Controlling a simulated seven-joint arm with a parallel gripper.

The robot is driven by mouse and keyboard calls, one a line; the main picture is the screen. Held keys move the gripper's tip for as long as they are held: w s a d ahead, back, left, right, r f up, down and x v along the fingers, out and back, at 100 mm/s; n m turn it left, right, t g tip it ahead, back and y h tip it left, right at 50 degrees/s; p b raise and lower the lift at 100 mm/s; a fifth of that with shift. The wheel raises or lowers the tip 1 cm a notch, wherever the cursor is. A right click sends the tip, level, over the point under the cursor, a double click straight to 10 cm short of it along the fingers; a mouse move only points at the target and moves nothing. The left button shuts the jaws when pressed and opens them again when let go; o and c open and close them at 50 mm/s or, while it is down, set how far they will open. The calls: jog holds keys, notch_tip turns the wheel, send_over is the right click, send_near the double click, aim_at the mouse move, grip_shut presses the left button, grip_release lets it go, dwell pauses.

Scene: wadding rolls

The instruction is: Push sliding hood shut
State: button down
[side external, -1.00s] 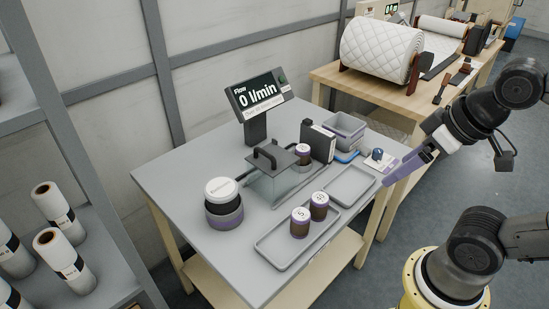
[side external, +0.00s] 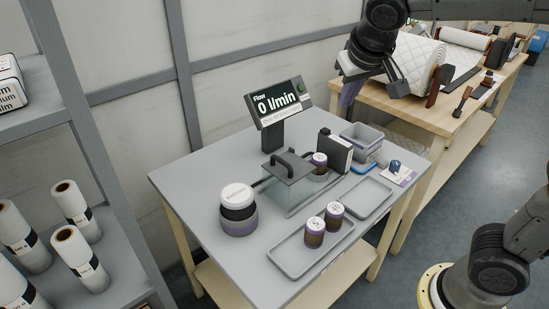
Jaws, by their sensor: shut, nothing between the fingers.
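The sliding hood (side external: 289,183) is a clear box with a dark top plate and a black arched handle (side external: 284,160). It sits on the grey table in the side external view. A brown jar with a purple band and white lid (side external: 319,161) stands at the hood's right end; its lower part is partly hidden, and I cannot tell whether the hood covers any of it. My gripper (side external: 345,104) has purple fingers and is shut and empty. It is in the air toward the back right, to the right of the display and apart from the hood.
The flow display (side external: 279,104) reads 0 l/min behind the hood. A black box (side external: 335,151) and grey bin (side external: 361,141) stand to the right. Two jars stand in the front tray (side external: 292,262); an empty tray (side external: 365,196) lies beside it. A white-lidded round container (side external: 238,208) is left.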

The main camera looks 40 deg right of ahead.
jog(key=w+a+f+n+h, duration=0.1)
jog(key=w+a+f+n, duration=0.2)
jog(key=w+a+f, duration=1)
jog(key=w+d+f, duration=0.1)
jog(key=d+f, duration=0.6)
jog(key=shift+w+f+g, duration=0.2)
jog(key=shift+w+g, duration=0.1)
jog(key=shift+d, duration=0.1)
jog(key=d, duration=1.4)
